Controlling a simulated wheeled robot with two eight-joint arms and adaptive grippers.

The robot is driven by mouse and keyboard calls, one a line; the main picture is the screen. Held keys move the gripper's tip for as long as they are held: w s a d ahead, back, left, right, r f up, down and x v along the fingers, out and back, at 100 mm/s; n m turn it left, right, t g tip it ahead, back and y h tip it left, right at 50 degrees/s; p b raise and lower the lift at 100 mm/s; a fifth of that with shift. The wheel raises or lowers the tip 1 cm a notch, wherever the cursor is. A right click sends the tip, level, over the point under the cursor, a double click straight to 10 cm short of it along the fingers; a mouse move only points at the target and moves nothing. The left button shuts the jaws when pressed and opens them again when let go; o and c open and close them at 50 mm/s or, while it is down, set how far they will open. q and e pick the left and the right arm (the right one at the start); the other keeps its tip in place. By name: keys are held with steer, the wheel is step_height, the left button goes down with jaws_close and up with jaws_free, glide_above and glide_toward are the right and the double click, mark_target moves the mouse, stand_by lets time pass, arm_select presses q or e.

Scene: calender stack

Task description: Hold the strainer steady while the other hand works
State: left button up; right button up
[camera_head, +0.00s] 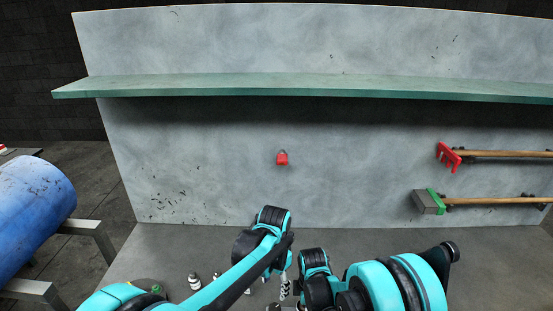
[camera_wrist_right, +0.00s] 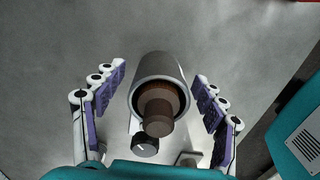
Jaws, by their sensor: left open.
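In the head view my left gripper (camera_head: 232,282) is open at the lower middle, with white and black finger parts showing. My left arm crosses in front and partly hides it. I see nothing held in it.
A grey bench (camera_head: 160,245) meets an upright back panel with a green shelf (camera_head: 300,86). A blue drum (camera_head: 30,215) lies left.

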step_height(320, 180, up, 11)
steer(key=shift+r, duration=0.4)
steer(key=shift+s+d+r+m, duration=0.15)
steer(key=shift+s+r+m, duration=0.05)
steer(key=shift+r+m, duration=0.1)
arm_select(q)
steer(key=s+a+n+t+b, duration=0.7)
steer(key=s+a+n, duration=0.2)
steer(key=s+a, duration=0.7)
steer(key=shift+s+a+f+n, duration=0.2)
steer(key=shift+a+n, duration=0.1)
steer(key=shift+a, duration=0.25)
arm_select(e)
steer(key=s+d+m+t, duration=0.3)
steer(key=s+d+m, duration=0.1)
steer(key=s+m, duration=0.3)
steer(key=s+d+r+m+t, duration=0.1)
steer(key=s+d+m+t, duration=0.3)
steer(key=s+m, duration=0.4)
steer(key=shift+s+r+m, duration=0.3)
steer(key=shift+m, duration=0.8)
